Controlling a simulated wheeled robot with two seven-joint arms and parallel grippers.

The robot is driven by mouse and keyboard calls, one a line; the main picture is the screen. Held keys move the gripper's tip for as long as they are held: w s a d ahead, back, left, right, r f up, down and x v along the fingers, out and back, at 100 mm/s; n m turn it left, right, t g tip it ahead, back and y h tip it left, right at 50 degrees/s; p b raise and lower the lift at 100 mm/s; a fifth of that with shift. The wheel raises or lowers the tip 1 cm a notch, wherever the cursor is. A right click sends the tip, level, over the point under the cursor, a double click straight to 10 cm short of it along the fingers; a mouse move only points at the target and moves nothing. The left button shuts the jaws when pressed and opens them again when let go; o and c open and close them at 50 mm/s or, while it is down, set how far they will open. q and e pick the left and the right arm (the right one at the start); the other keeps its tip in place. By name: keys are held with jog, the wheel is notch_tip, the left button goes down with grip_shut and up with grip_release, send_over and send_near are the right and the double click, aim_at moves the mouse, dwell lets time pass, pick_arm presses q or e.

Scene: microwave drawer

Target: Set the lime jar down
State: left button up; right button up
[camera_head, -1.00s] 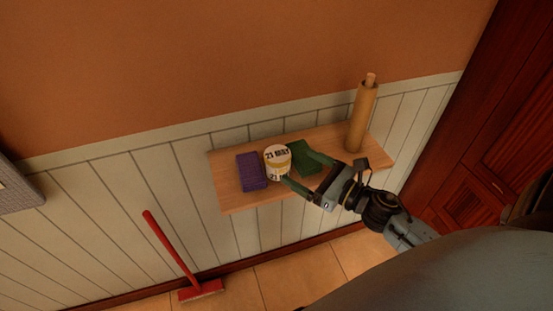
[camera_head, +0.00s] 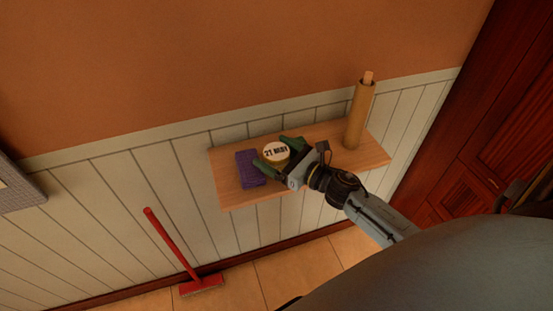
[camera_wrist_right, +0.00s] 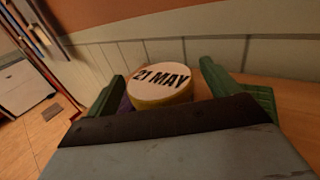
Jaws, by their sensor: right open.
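The jar (camera_head: 275,151) has a round white lid marked "21 MAY" and a yellowish side. It appears to stand upright on the wooden shelf (camera_head: 232,198), just right of a purple block (camera_head: 249,169). My right gripper (camera_head: 279,154) is open, with its green fingers on either side of the jar. The right wrist view shows the jar (camera_wrist_right: 160,86) between the spread fingers (camera_wrist_right: 162,90), with a gap at the right finger. Contact at the left finger cannot be told. The jar's lower part is hidden by my gripper. My left gripper is not in view.
A tan roll (camera_head: 359,116) stands upright at the shelf's right end. The shelf is bare between it and my gripper. A panelled wall (camera_head: 120,195) is behind, and a red broom (camera_head: 176,250) leans below left. Dark red cabinetry (camera_head: 490,150) is at right.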

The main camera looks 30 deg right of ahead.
jog(key=shift+r, duration=0.1)
jog(key=c, duration=1.3)
